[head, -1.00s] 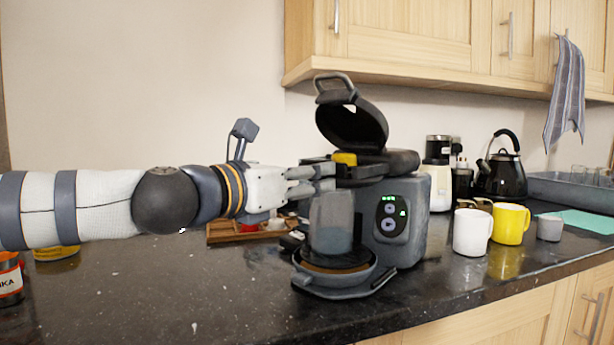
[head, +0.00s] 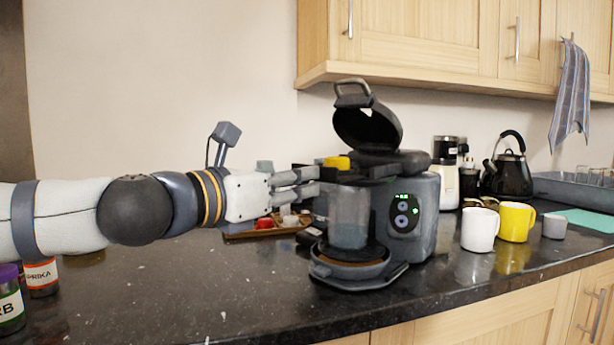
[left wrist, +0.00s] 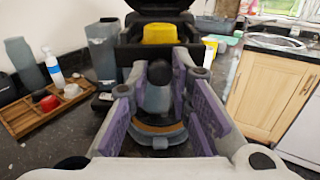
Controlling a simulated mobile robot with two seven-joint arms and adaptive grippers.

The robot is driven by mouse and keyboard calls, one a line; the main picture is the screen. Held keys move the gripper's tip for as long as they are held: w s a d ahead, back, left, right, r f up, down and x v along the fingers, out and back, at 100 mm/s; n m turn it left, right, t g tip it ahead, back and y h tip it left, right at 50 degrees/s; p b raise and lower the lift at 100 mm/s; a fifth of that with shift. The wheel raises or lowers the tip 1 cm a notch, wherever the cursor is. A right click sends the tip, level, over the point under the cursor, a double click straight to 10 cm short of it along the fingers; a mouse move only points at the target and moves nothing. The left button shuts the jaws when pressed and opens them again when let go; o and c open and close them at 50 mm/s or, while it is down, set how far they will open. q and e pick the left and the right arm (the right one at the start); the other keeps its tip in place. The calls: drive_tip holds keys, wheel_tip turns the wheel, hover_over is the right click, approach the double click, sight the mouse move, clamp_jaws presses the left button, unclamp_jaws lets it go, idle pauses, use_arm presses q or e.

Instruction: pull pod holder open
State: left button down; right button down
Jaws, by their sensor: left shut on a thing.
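The grey coffee machine (head: 416,225) stands on the dark counter with its lid (head: 367,125) raised. The dark pod holder (head: 322,172) juts out of its upper front toward the left, with a yellow pod (head: 337,162) in it. The pod also shows in the left wrist view (left wrist: 160,34). My left gripper (head: 316,182) is shut on the pod holder's handle, whose dark round end (left wrist: 159,74) shows between the purple finger pads in the left wrist view. The fingers partly hide the handle in the head view. My right gripper is not in view.
A wooden tray (head: 255,234) with small items lies behind my left gripper. A white mug (head: 479,230) and yellow mug (head: 516,221) stand to the right.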

use_arm(q)
drive_tip(key=shift+s+a, duration=0.1)
drive_tip(key=shift+s, duration=0.05)
drive_tip(key=c, duration=1.4)
unclamp_jaws()
drive_tip(key=shift+c, duration=0.2)
drive_tip(key=v, duration=1.1)
drive_tip(key=shift+s+a, duration=0.3)
